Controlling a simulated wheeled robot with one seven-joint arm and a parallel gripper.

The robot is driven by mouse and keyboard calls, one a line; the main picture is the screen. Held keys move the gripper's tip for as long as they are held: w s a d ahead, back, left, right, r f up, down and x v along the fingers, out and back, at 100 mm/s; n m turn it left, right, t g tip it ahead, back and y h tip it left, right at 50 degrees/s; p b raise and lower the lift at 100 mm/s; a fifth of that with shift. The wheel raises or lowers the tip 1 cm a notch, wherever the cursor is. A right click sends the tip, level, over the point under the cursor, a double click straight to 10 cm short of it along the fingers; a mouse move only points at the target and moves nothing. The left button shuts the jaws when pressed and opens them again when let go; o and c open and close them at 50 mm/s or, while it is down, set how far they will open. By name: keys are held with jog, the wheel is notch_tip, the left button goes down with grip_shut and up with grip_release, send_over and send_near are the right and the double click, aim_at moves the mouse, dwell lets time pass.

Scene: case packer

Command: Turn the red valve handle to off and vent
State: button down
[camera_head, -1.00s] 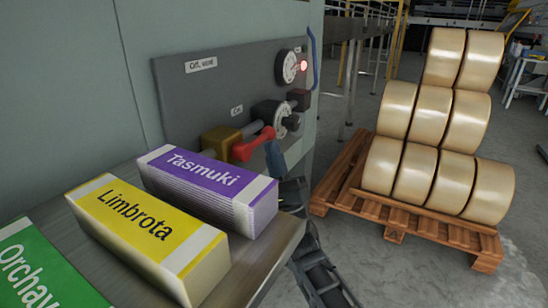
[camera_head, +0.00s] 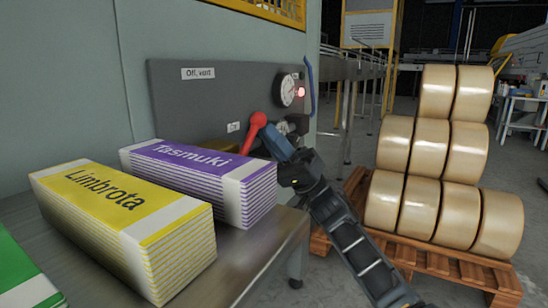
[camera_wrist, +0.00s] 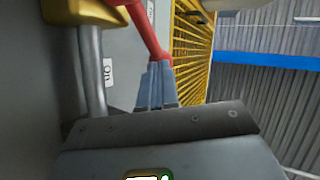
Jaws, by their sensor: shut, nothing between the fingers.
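The red valve handle (camera_head: 256,122) is on the dark grey panel (camera_head: 215,100), beyond the purple Tasmuki stack. Its rounded end points up, and its lower part is hidden behind the stack. An "Off, vent" label (camera_head: 198,73) is at the panel's upper left. A smaller "On" label (camera_head: 233,127) is close to the handle. My gripper (camera_head: 272,138) is just right of the handle, fingers shut and empty. In the wrist view the shut fingertips (camera_wrist: 155,68) are at or very near the red handle (camera_wrist: 148,28); I cannot tell whether they touch.
A gauge (camera_head: 287,90) and a lit red lamp (camera_head: 301,92) are at the panel's right. The purple Tasmuki stack (camera_head: 205,170) and yellow Limbrota stack (camera_head: 125,225) stand on a metal shelf (camera_head: 255,262) before the panel. A wooden pallet (camera_head: 465,275) bears large rolls at right.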

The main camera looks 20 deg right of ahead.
aim_at(260, 116)
jog(key=r+n+g+p, duration=0.1)
jog(key=s+a+r+n+g+p, duration=0.1)
jog(key=r, duration=0.1)
jog(key=a+r+n+g+p, duration=0.1)
jog(key=shift+s+a+r+g, duration=0.1)
jog(key=shift+s+r+g, duration=0.05)
jog(key=shift+s+g, duration=0.15)
jog(key=n+g, duration=0.1)
jog(key=n+g+h, duration=0.1)
jog(key=shift+r+n, duration=0.2)
jog(key=shift+n, duration=0.1)
jog(key=n+g+h, duration=0.1)
jog(key=a+n+g+h, duration=0.1)
jog(key=n, duration=0.1)
jog(key=s+n+g+h, duration=0.1)
jog(key=h, duration=0.1)
jog(key=shift+a+r+n+g, duration=0.25)
jog(key=shift+n+g, duration=0.15)
